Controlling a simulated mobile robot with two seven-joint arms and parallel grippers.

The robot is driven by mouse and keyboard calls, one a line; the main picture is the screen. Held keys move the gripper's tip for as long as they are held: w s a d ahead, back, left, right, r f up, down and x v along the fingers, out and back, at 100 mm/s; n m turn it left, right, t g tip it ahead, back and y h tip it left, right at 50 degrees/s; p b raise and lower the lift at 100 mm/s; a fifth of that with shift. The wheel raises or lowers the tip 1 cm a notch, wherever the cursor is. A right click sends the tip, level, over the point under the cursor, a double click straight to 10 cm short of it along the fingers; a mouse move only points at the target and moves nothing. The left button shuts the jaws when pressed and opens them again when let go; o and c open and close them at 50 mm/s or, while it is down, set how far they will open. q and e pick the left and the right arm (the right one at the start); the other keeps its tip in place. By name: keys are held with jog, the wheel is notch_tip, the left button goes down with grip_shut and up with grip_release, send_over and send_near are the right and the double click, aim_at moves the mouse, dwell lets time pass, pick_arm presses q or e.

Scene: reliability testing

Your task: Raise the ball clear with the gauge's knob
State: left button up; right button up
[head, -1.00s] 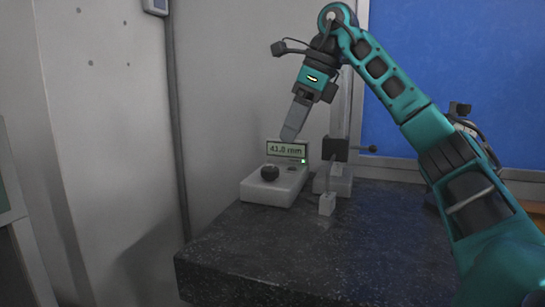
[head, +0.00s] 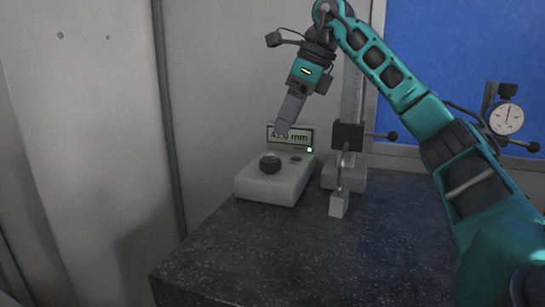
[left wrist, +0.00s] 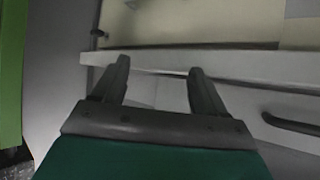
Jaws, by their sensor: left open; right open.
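The gauge's control box (head: 262,187) is white and stands at the back of the dark stone table. Its round black knob (head: 270,163) is on top, in front of a lit display (head: 290,137) with a blurred reading in mm. Beside it, the gauge's dark carriage (head: 348,136) sits on an upright scale (head: 354,90). A thin stem reaches from it down to a small pale block (head: 338,205); the ball is too small to make out. My right gripper (head: 284,127) is open, above and behind the knob, apart from it. My left gripper (left wrist: 158,66) is open and empty in the left wrist view.
A dial indicator (head: 506,118) on a stand is at the right, behind my right arm. A blue panel (head: 460,50) is at the back. The table's front (head: 290,260) is clear. In the left wrist view a pale ledge (left wrist: 160,60) lies beyond the fingers.

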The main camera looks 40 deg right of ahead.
aim_at(270, 159)
jog(key=b+x, duration=0.1)
jog(key=x, duration=0.8)
jog(key=shift+d, duration=0.15)
jog(key=shift+c, duration=0.5)
jog(key=c, duration=1)
